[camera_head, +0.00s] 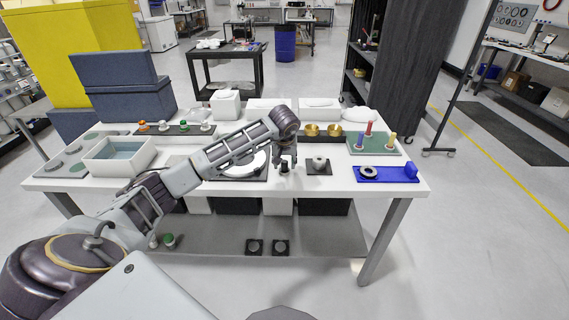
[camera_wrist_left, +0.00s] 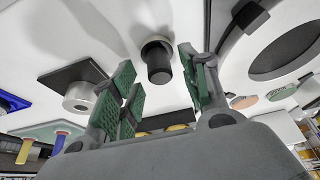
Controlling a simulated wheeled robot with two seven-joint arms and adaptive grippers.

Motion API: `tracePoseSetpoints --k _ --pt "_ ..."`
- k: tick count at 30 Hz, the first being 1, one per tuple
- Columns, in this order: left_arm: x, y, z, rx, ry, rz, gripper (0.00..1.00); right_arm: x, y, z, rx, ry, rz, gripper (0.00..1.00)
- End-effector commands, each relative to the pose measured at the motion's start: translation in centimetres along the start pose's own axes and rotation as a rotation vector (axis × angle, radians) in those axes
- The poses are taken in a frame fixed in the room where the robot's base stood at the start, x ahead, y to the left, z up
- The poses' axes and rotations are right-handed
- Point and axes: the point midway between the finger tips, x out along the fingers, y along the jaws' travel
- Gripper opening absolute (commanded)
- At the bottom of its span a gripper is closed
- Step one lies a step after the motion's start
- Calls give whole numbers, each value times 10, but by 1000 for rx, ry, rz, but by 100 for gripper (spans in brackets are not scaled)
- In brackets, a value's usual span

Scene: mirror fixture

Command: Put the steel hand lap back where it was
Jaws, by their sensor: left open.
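What looks like the steel hand lap, a small steel disc with a black upright handle (camera_wrist_left: 158,66), stands on the white table in the left wrist view. In the head view it shows as a dark knob (camera_head: 284,169) under my left gripper (camera_head: 285,161). My left gripper (camera_wrist_left: 157,64) is open, with its green-padded fingers apart on either side of the handle in the wrist view. I cannot tell if they touch it. A dark square plate (camera_head: 312,172) with a steel ring on it (camera_head: 319,163) lies just to the right. My right gripper is not in view.
Left of the gripper, a large ring (camera_head: 256,168) lies on a dark base, partly behind my arm. A blue fixture (camera_head: 400,176) and a green peg board (camera_head: 384,150) are at the right. Brass cups (camera_head: 312,130) stand behind. Bare table lies in front of the gripper.

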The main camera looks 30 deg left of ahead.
Motion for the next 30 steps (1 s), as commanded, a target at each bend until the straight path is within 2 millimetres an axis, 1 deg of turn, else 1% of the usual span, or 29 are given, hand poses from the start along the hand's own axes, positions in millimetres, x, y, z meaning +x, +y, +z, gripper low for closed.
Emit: tracePoseSetpoints --k 4,9,14,18,24,30 --pt "-21 0 -1 1 3 0 45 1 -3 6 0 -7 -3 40" --pt "-47 0 -1 2 3 0 45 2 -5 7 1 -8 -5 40" --pt "-70 0 0 1 2 1 45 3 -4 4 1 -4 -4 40" --pt "-87 0 0 2 2 0 45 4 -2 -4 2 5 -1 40" --pt "-101 0 0 0 0 -1 45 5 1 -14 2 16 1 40" --pt "-104 0 0 0 -1 -1 45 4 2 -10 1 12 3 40"
